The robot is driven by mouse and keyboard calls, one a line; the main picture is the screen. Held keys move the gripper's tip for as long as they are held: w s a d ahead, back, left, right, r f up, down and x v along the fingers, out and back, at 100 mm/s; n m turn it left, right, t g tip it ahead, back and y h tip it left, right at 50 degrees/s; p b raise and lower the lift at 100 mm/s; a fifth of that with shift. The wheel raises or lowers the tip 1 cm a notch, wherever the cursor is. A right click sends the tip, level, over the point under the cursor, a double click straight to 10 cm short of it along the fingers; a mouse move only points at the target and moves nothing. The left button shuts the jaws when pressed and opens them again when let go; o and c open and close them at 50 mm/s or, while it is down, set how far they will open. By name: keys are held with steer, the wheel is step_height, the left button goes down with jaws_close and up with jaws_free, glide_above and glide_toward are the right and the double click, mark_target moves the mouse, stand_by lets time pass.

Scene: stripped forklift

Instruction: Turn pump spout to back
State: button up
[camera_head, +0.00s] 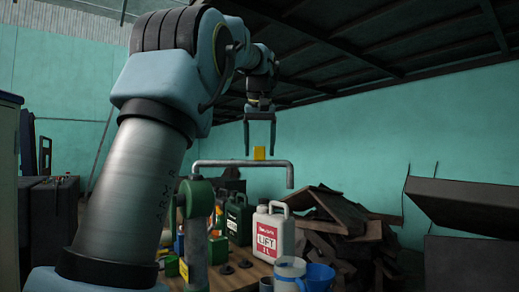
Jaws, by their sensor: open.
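The pump has a green head (200,198) on a grey upright pipe (195,255). Its grey spout (225,163) runs level from above the head toward the right of the picture, and its end bends down at the right (290,177). A small yellow block (259,153) shows on the spout's level run. My gripper (259,146) points down above this run, its two fingers apart, with the yellow block between or just below the tips in the picture. I cannot tell how far the fingers are from the block in depth.
A wooden table (240,274) holds a white jug with a red label (272,235), a green can (239,218), a clear jug (289,270) and a blue funnel (319,277). A heap of dark scrap (345,225) lies at the right. Dark cases (50,220) stand at the left.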

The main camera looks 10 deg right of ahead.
steer(key=shift+f, duration=0.15)
jaws_close()
stand_by(0.6)
stand_by(0.9)
